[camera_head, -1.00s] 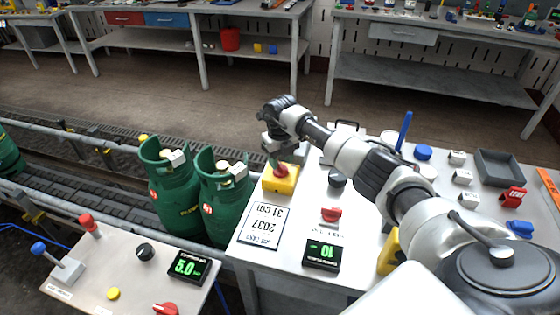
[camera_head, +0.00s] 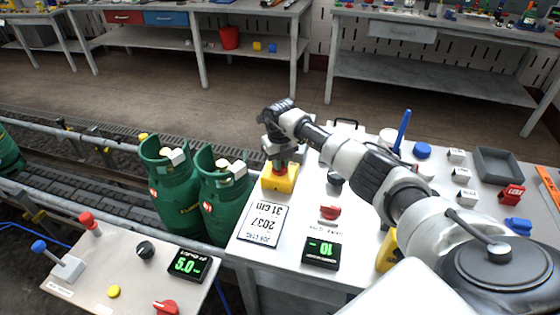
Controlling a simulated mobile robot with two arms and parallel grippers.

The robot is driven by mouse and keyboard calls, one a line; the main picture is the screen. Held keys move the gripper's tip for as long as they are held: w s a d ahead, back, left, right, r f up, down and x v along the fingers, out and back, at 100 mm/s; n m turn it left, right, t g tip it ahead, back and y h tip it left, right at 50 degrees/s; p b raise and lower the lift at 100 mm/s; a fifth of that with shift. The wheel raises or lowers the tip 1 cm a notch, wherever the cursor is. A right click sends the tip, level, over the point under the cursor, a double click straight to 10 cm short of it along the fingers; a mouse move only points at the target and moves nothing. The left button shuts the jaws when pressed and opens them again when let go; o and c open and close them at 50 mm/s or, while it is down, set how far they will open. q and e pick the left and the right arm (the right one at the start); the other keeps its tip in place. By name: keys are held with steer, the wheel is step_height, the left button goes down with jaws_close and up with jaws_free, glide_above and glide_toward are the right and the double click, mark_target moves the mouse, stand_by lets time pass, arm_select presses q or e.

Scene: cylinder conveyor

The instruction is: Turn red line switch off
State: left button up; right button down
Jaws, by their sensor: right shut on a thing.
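A yellow box with a red button (camera_head: 279,169) on top stands at the left edge of the right table. My right gripper (camera_head: 278,160) comes down over that button and is shut on it; the fingers partly hide it. A red rotary switch (camera_head: 330,212) lies on the same table, with a small label beside it, too small to read. Another red rotary switch (camera_head: 165,307) is at the front edge of the left panel. A red-capped lever (camera_head: 89,222) stands on that panel too. My left gripper is not in view.
A job card (camera_head: 263,223) and a display reading 10 (camera_head: 321,253) lie near the table's left edge. Green gas cylinders (camera_head: 222,200) stand on the conveyor (camera_head: 95,195) close by.

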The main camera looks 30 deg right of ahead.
steer(key=shift+m, duration=0.3)
steer(key=m+p, duration=0.1)
steer(key=m, duration=0.2)
steer(key=shift+r+m, duration=0.1)
steer(key=shift+m, duration=0.3)
steer(key=m+p, duration=0.1)
steer(key=m, duration=0.3)
steer(key=shift+m, duration=0.3)
steer(key=m+p, duration=0.2)
steer(key=m, duration=0.2)
steer(key=shift+r, duration=0.1)
steer(key=m+p, duration=0.2)
steer(key=m, duration=0.2)
steer(key=shift+m, duration=0.6)
steer(key=c, duration=1.1)
jaws_free()
step_height(320, 180, up, 10)
steer(key=shift+r+b, duration=0.25)
steer(key=shift+b, duration=0.2)
